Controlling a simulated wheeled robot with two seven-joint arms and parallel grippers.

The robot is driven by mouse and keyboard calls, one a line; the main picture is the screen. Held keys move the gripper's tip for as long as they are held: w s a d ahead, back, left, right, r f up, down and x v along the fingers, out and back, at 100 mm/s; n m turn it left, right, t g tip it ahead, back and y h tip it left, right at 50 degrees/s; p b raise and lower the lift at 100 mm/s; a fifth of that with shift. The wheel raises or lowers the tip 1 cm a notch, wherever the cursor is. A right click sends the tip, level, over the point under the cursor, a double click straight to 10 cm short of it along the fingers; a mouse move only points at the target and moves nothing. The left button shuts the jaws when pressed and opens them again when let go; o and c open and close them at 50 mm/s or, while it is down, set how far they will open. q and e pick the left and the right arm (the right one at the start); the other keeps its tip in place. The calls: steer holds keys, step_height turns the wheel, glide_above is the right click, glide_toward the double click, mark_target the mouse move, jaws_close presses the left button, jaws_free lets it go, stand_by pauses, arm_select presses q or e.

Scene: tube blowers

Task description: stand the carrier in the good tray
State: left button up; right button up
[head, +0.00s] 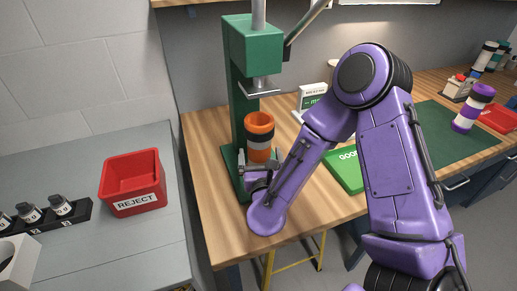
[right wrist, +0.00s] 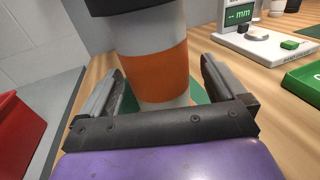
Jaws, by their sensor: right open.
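A carrier (head: 260,153) with orange parts stands upright at the foot of the green press (head: 240,90). In the right wrist view the carrier (right wrist: 155,75) is a pale cylinder with a wide orange band and a dark upper part. My right gripper (head: 262,174) is low at its near side. Its fingers (right wrist: 165,90) are open, one on each side of the carrier's lower part, with visible gaps. The good tray (head: 343,170) is green, partly hidden behind my right arm; a green edge (right wrist: 305,85) shows in the right wrist view. My left gripper is out of view.
A red reject bin (head: 133,184) and a black rack (head: 48,217) stand on the grey table at left. A gauge with a green display (right wrist: 262,38) stands beyond the carrier. A purple-banded tube (head: 472,108) stands on the green mat at right.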

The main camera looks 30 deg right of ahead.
mark_target(259, 141)
steer(key=x, duration=0.2)
steer(key=shift+w+d+p, duration=0.15)
steer(key=shift+w+p, duration=0.15)
steer(key=shift+w, duration=0.1)
steer(key=shift+w+d, duration=0.15)
steer(key=shift+w, duration=0.1)
steer(key=c, duration=1.3)
steer(key=shift+r+p, duration=0.95)
steer(key=shift+r, duration=0.55)
